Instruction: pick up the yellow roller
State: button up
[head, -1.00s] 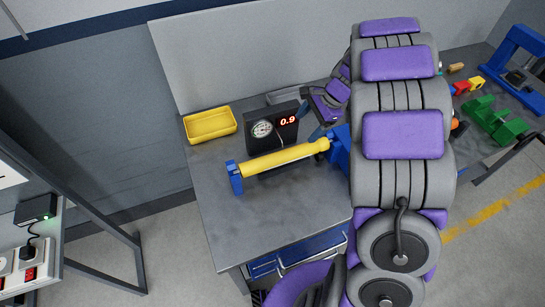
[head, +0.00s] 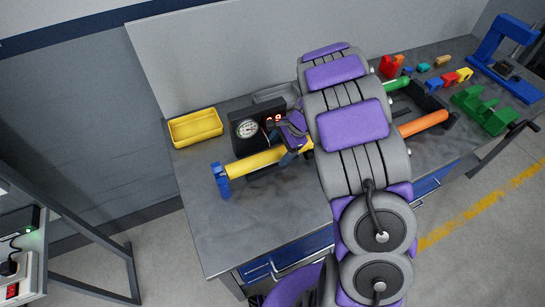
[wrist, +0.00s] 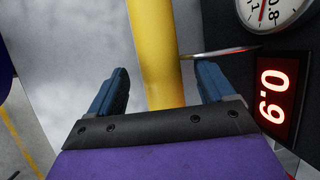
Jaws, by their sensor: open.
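The yellow roller (head: 252,162) lies along the workbench, its left end at a blue bracket (head: 221,181). Its right part is hidden behind my gripper and arm in the head view. My gripper (head: 290,150) is over the right part of the roller, close to the gauge box. In the wrist view, the roller (wrist: 154,50) runs between the two blue fingers of my open gripper (wrist: 160,88), with a gap on each side. I cannot tell how deep the roller sits between them.
A black gauge box (head: 238,122) with a dial and red digits stands just behind the roller. In the wrist view a thin rod (wrist: 218,53) points from its side toward the roller. A yellow tray (head: 195,127) is at left. An orange roller (head: 423,123) and green block (head: 483,109) lie right.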

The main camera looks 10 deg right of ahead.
aim_at(275, 152)
notch_tip(275, 152, down, 2)
jog(key=shift+w+a+f, duration=0.1)
jog(key=shift+a+f, duration=0.25)
jog(key=shift+a, duration=0.85)
jog(key=shift+c, duration=0.9)
jog(key=shift+d, duration=0.7)
jog(key=c, duration=0.6)
jog(key=shift+c, duration=0.8)
jog(key=shift+a, duration=0.45)
grip_shut()
